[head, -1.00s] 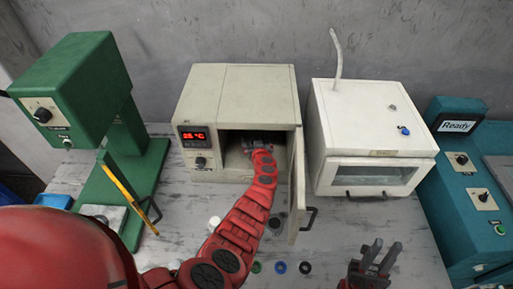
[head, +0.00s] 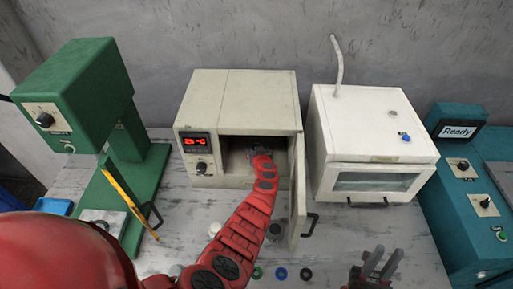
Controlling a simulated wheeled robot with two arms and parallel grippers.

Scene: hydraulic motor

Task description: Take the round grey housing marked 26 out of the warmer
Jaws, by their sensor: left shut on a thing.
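The warmer (head: 236,100) is the beige box with a red temperature display in the head view. Its door (head: 297,190) stands open to the right. My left arm reaches in from the front, and my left gripper (head: 254,151) is inside the chamber, shut on a small grey thing, apparently the housing. The gripper and wrist mostly hide that thing, and no number can be read. My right gripper (head: 380,262) is empty, its fingers apart, low over the front of the bench.
A white oven (head: 365,125) stands right of the warmer, close to the open door. A green press (head: 140,185) stands left, a teal machine (head: 465,200) far right. Small rings, including a blue ring (head: 281,273), and a white cup (head: 215,228) lie in front.

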